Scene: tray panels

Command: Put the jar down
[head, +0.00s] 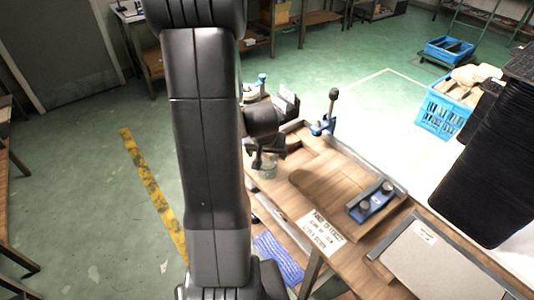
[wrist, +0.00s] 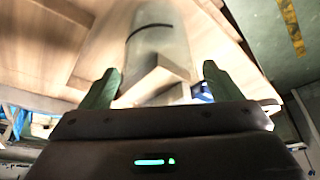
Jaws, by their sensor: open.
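A clear glass jar (head: 268,167) stands on the wooden bench (head: 318,178), just below my gripper (head: 266,152) in the head view. In the wrist view the jar (wrist: 158,45) is a translucent cylinder with a dark line across it. It lies ahead of and between the two green fingertips (wrist: 160,82). The fingers are apart, with a visible gap on each side of the jar. My wrist hides part of the jar in the head view, and its base is hard to make out.
A blue block with black knobs (head: 371,202) and a printed sign (head: 321,232) are on the right part of the bench. A blue clamp with an upright handle (head: 327,118) is at its back edge. A blue crate (head: 443,112) stands further right.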

